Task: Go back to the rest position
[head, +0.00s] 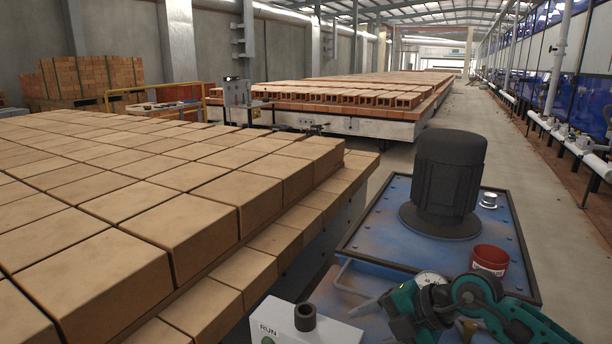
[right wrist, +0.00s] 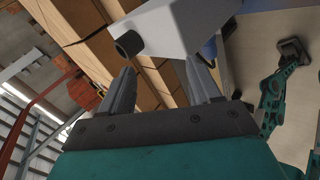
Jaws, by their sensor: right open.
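My right gripper (head: 366,306) shows at the bottom right of the head view, at the near edge of the blue machine top and to the right of the white control box (head: 285,325). In the right wrist view the right gripper (right wrist: 160,68) has its two grey fingers spread apart, with nothing held between them. The white box with its dark round knob (right wrist: 129,44) lies beyond the fingertips in that view; I cannot tell how far. My teal right arm fills the lower right corner of the head view. My left gripper is in neither view.
A stack of tan bricks (head: 200,180) fills the left. A black motor (head: 447,180) stands on the blue machine top (head: 385,235), with a red cup (head: 490,262) at its right. A brick-laden car (head: 350,122) is farther back. The concrete aisle (head: 510,145) at right is clear.

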